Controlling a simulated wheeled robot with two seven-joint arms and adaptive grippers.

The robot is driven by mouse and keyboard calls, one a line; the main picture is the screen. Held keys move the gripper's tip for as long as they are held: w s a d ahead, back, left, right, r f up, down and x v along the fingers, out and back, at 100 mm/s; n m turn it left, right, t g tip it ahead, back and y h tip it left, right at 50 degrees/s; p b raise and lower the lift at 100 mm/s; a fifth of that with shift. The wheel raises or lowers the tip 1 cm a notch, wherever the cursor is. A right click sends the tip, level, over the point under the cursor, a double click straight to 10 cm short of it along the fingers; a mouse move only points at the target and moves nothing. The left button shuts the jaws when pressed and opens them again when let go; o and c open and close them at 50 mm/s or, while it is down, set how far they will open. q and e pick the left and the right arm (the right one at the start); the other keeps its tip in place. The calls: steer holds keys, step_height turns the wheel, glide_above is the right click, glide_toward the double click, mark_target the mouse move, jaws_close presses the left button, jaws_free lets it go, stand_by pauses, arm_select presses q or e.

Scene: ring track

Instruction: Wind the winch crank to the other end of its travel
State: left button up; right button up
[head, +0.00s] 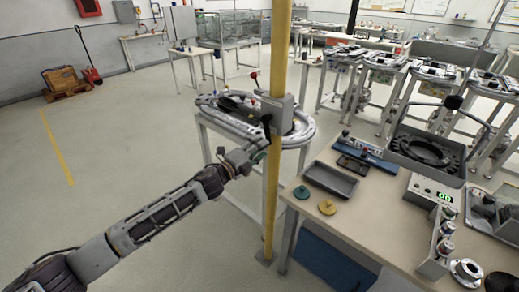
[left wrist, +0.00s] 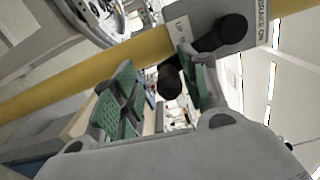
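The winch is a grey box (head: 283,113) on a yellow post (head: 272,190), with a black crank (head: 266,124) on its near left side. In the left wrist view, the winch box (left wrist: 207,18) shows a black hub (left wrist: 232,28) and an "UP" label. The round black crank knob (left wrist: 169,80) appears between the green-padded fingers. My left gripper (head: 258,152) is just below the crank in the head view. In the left wrist view, my left gripper (left wrist: 157,58) is open, with gaps visible beside the knob. Contact with the crank cannot be told. My right gripper is not in view.
A ring track (head: 214,103) on a stand is behind the post. A workbench (head: 350,210) to the right holds a grey tray (head: 331,180), a green disc (head: 301,192), a yellow disc (head: 327,207) and a digital display box (head: 434,194).

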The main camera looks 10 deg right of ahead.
arm_select(q)
steer(key=shift+s+d+r, duration=0.15)
steer(key=shift+s+r, duration=0.05)
steer(key=shift+r, duration=0.05)
steer(key=v, duration=1.2)
stand_by(0.5)
steer(key=shift+w+f, duration=0.1)
steer(key=shift+n, duration=0.4)
